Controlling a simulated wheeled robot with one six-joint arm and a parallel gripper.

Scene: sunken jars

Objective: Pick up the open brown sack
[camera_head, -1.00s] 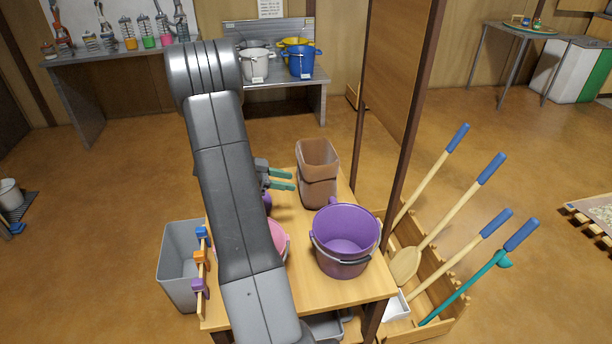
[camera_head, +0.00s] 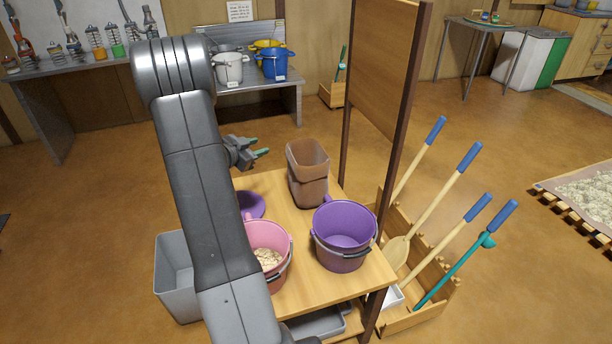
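The open brown sack (camera_head: 308,182) stands upright on the wooden table, toward its back edge. It is a tall, open-topped brown shape with a narrower lower part. I see no contents in it. My gripper (camera_head: 262,146) has green-tipped fingers and is left of the sack, near the height of its rim in the picture. The fingers are apart with nothing between them, and they point right toward the sack without touching it. My arm hides part of the table's left side.
On the table (camera_head: 320,285) are a purple bucket (camera_head: 344,237), a pink bucket (camera_head: 278,250) with pale contents, and a purple item (camera_head: 250,204) partly behind my arm. A wooden panel (camera_head: 385,75) rises behind right. A rack of long-handled tools (camera_head: 425,290) stands right. A grey bin (camera_head: 178,285) stands left.

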